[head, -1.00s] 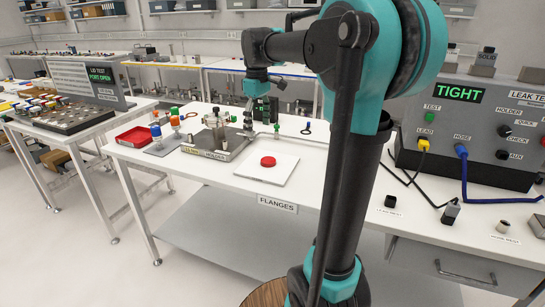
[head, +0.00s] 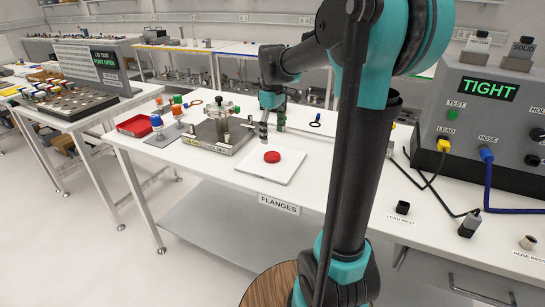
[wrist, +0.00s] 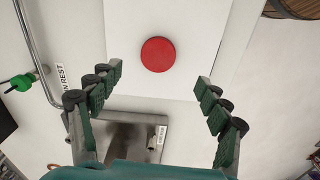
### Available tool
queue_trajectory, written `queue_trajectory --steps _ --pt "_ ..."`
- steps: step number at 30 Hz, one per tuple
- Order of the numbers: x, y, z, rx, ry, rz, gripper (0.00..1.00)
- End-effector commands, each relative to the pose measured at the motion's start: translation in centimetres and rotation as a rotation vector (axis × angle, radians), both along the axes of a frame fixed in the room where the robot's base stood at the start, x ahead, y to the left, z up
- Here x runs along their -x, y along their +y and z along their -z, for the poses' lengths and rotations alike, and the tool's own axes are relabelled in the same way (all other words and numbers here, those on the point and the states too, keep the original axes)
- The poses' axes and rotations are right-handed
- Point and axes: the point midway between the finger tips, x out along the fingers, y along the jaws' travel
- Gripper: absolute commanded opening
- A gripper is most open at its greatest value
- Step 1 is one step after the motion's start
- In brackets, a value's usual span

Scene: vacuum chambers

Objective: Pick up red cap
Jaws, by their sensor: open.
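The red cap (head: 272,157) is a flat round disc lying on a white square pad (head: 256,171) on the white table. In the wrist view the red cap (wrist: 158,54) lies ahead of and between the spread fingers, apart from both. My gripper (head: 272,125) is above the table just behind the pad, pointing down. In the wrist view my gripper (wrist: 158,80) is open and empty, with one finger on each side.
A metal holder (head: 218,136) with upright posts stands left of the pad. A red tray (head: 138,124) and colored-top parts are further left. The leak tester (head: 490,120) with yellow and blue cables is on the right. Table around the pad's right side is clear.

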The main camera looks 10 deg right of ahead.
Motion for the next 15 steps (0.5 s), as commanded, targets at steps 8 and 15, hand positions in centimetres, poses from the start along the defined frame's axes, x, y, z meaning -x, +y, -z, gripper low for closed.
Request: queue_trajectory --steps 8,15 --pt "0.0 0.0 2.8 0.0 0.0 0.0 0.77" --pt "-0.4 0.0 5.4 0.0 0.0 0.0 0.77"
